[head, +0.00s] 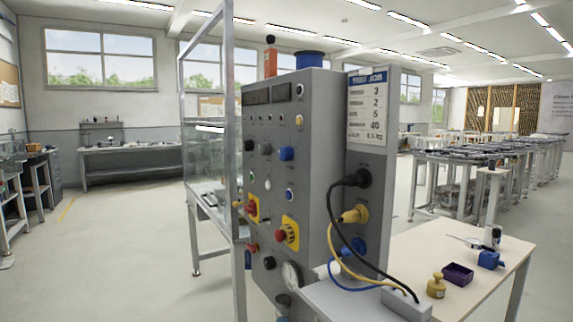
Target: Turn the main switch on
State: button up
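A grey control panel (285,170) stands upright near the middle of the head view, turned partly to the side. A red rotary handle on a yellow plate (252,208), which looks like the main switch, sits at its left edge, seen at a slant. Its on or off position is too small to tell. A red mushroom button on a yellow plate (288,234) sits lower and to the right of it. My gripper is not in view.
Black, yellow and blue cables run from the panel's side to a grey socket box (406,303). A clear-walled frame (212,130) stands left of the panel. Floor at left is free.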

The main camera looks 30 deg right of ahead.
aim_at(252, 209)
jog(key=i+j, duration=0.55)
jog(key=i, duration=0.2)
jog(key=i+j, duration=0.55)
jog(key=i, duration=0.2)
jog(key=i+j+z, duration=0.1)
jog(key=i+j, duration=0.5)
jog(key=i, duration=0.15)
